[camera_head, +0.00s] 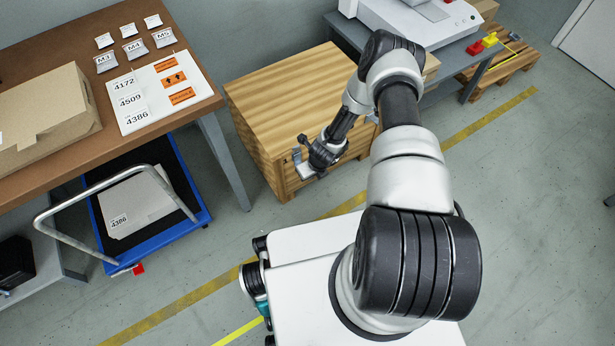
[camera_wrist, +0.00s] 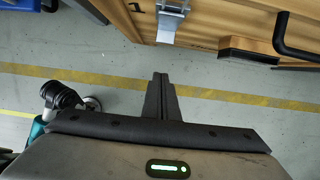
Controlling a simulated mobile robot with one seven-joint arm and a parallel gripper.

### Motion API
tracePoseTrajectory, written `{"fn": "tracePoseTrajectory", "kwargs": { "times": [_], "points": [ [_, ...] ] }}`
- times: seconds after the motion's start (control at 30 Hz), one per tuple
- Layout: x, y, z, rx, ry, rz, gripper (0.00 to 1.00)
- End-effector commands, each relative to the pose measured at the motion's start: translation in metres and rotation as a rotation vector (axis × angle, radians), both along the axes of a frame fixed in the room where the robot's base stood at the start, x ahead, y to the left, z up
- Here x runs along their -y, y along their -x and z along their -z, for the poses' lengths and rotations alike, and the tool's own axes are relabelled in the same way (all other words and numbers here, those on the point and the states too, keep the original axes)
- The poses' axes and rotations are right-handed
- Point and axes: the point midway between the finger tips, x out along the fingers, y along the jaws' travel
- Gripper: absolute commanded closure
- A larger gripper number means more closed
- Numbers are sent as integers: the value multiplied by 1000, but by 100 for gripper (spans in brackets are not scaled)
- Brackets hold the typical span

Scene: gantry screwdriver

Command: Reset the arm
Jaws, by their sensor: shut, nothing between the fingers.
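My arm rises from my white base and bends over toward the wooden cabinet (camera_head: 255,95). My gripper (camera_head: 302,160) hangs in front of the cabinet's front face in the head view. In the wrist view my gripper (camera_wrist: 160,78) has its dark fingers together, with nothing between them. Bare grey floor with a yellow line shows behind the fingertips. A metal latch-like part (camera_wrist: 170,22) on the wooden front shows beyond them, apart from the fingers in the picture.
A grey machine (camera_head: 425,20) sits at the back. Dark handles (camera_wrist: 290,45) stick out from the wooden front.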

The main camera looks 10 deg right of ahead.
Motion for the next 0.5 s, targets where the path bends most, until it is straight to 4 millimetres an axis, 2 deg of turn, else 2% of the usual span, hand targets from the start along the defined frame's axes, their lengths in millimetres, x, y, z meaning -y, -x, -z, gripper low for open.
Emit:
{"fn": "tracePoseTrajectory", "kwargs": {
  "times": [0.03, 0.2, 0.33, 0.5],
  "points": [
    [1, 1, -25, 4, -2, 2, 100],
    [4, 11, -60, 3, -1, 1, 100],
    [6, 16, -80, 2, -1, 0, 100],
    [7, 20, -92, 2, -1, 0, 100]
  ]
}}
